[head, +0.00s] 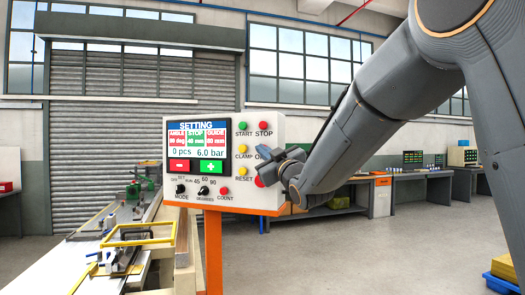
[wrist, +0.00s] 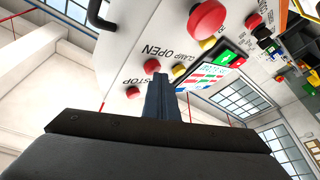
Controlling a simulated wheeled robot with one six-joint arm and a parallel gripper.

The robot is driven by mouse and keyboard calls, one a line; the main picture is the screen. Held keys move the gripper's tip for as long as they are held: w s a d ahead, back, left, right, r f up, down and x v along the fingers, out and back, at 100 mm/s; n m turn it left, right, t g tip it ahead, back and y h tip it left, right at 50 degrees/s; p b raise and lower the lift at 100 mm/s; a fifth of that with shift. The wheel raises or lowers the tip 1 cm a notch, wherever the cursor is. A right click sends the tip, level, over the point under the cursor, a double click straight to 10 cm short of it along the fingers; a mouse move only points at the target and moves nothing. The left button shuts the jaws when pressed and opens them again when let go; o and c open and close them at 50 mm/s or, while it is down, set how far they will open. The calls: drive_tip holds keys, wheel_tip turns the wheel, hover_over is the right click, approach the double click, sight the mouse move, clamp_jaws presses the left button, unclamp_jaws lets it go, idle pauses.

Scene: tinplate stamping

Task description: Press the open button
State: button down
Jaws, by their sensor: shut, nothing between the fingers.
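The control panel (head: 225,125) is a white box on an orange post. In the wrist view, a red button (wrist: 152,66) sits beside the OPEN label. My gripper (wrist: 160,76) is shut and empty, its fingertips right at the OPEN button and overlapping its edge. I cannot tell whether they touch it. In the head view, my gripper (head: 264,170) is at the panel's right side and hides the OPEN button and most of its label.
Near OPEN are the red STOP button (wrist: 133,92), the yellow CLAMP button (wrist: 178,71) and a large red mushroom button (wrist: 207,20). A dark handle (wrist: 101,12) sticks out at the panel edge.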

drive_tip(key=shift+s+a+f, duration=0.1)
drive_tip(key=shift+s+a, duration=0.1)
drive_tip(key=shift+s, duration=0.45)
drive_tip(key=shift+s+b, duration=0.15)
drive_tip(key=shift+b, duration=0.15)
drive_tip(key=s, duration=0.1)
drive_tip(key=s+a, duration=0.1)
drive_tip(key=s, duration=0.1)
drive_tip(key=s+b, duration=0.1)
drive_tip(key=shift+s+a, duration=0.25)
drive_tip(key=shift+a, duration=0.05)
